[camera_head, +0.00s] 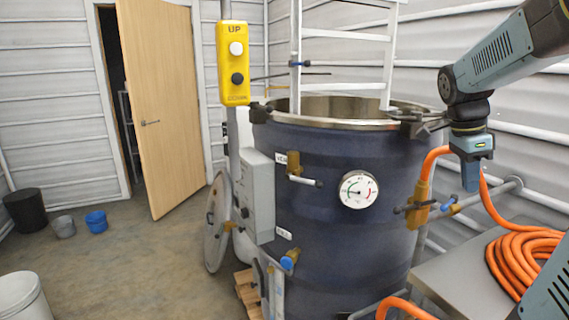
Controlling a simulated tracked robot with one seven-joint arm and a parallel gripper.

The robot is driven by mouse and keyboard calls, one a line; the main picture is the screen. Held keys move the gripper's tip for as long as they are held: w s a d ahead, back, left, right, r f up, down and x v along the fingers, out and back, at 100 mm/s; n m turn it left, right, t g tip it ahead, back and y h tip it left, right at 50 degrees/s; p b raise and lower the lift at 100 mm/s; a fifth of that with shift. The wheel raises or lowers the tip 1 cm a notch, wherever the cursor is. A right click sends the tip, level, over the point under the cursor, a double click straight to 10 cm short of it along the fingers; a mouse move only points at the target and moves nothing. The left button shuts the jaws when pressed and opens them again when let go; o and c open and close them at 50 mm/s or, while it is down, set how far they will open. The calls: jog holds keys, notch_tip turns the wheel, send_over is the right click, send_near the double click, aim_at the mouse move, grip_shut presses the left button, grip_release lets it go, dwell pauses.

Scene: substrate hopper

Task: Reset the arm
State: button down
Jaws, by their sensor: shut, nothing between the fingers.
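My arm comes in from the upper right of the head view. My gripper (471,185) hangs pointing down at its end, to the right of the large dark blue hopper (335,220). Its fingers are shut and hold nothing. An orange hose (430,160) passes close beside or behind the gripper; I cannot tell whether they touch. The hopper's open metal rim (340,122) is to the left of my wrist.
A yellow UP/DOWN control box (233,62) hangs on a post at the hopper's left. A white ladder frame (343,37) rises behind the rim. A round gauge (359,190) and valves jut from the hopper. A metal table (465,280) with coiled orange hose (520,262) stands below right. Floor at left is mostly clear.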

jog(key=s+a+f+n+t+y, duration=0.1)
jog(key=s+a+n+t, duration=0.2)
jog(key=a+n, duration=0.6)
jog(key=s+a+n+t+y, duration=0.1)
jog(key=s+a+n+t, duration=0.2)
jog(key=s+a+n, duration=0.5)
jog(key=a+n, duration=0.2)
jog(key=n, duration=0.1)
jog(key=shift+f+n+y, duration=0.3)
jog(key=shift+f, duration=0.05)
jog(key=shift+d, duration=0.1)
